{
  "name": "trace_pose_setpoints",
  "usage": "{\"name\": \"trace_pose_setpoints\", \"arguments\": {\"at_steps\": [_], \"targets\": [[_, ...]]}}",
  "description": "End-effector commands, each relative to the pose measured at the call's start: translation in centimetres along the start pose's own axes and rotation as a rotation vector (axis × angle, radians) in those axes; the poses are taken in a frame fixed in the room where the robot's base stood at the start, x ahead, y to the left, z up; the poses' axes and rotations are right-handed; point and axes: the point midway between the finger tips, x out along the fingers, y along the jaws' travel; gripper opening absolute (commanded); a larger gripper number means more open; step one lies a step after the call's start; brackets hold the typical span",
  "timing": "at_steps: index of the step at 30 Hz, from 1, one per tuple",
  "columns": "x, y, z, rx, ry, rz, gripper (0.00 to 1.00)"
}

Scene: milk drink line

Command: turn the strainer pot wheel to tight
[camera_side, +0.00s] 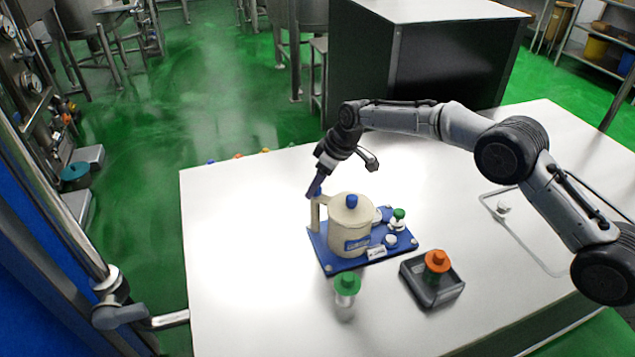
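The strainer pot (347,230) is a cream pot with a blue knob (351,201) on its lid. It stands upright on a blue base plate (345,264). A cream arm or handle rises at its left, with a small blue part at its top, partly hidden by my gripper. I cannot tell which blue part is the wheel. My gripper (314,188) reaches down at the pot's upper left, its tip beside that small blue part. The view does not show clearly whether they touch or whether the fingers are closed.
Green-topped (399,213) and white small parts sit on the plate's right. A clear green-capped jar (346,287) stands in front. A thin frame (538,258) lies right. The white table (235,255) is clear at left.

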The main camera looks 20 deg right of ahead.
Motion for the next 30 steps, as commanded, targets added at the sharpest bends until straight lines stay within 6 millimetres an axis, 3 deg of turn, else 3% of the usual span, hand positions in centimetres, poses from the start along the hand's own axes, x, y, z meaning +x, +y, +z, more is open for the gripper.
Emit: {"name": "trace_pose_setpoints", "arguments": {"at_steps": [10,14,30], "targets": [[-0.1,0.0,0.0,-0.002,0.0,0.0,0.69],[-1.0,0.1,0.0,-0.002,0.001,0.001,0.69],[-11.5,0.0,0.0,-0.002,0.002,0.001,0.69]]}}
